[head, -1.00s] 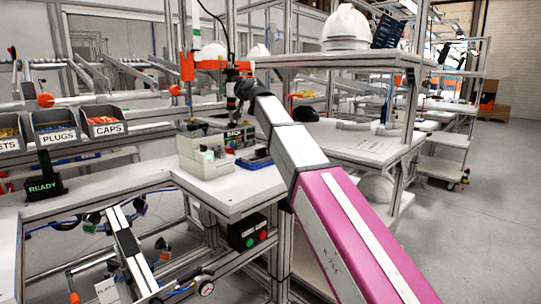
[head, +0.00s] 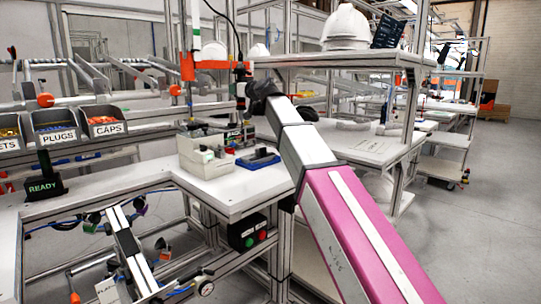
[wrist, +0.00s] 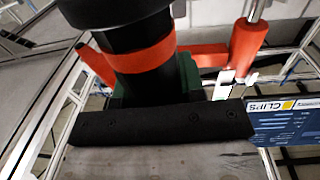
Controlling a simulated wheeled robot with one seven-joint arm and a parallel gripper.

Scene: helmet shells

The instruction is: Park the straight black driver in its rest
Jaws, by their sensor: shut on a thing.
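The straight black driver (head: 240,72) hangs upright on a dark cable in the head view, at the right end of the orange rest bracket (head: 205,66). My gripper (head: 243,92) is shut on it. In the wrist view the driver (wrist: 140,50) is a thick black cylinder with an orange-red band, and a green part shows behind it. The black gripper bar (wrist: 160,123) crosses in front of it. Orange bracket parts (wrist: 208,56) show behind the driver on both sides. I cannot tell whether the driver is seated in the rest or only in front of it.
A beige bin (head: 205,155) and a blue tray (head: 258,159) stand on the white bench below. A shelf with a white helmet shell (head: 347,28) is to the right. Labelled parts bins (head: 55,127) are at left. A CLIPS label (wrist: 285,122) shows in the wrist view.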

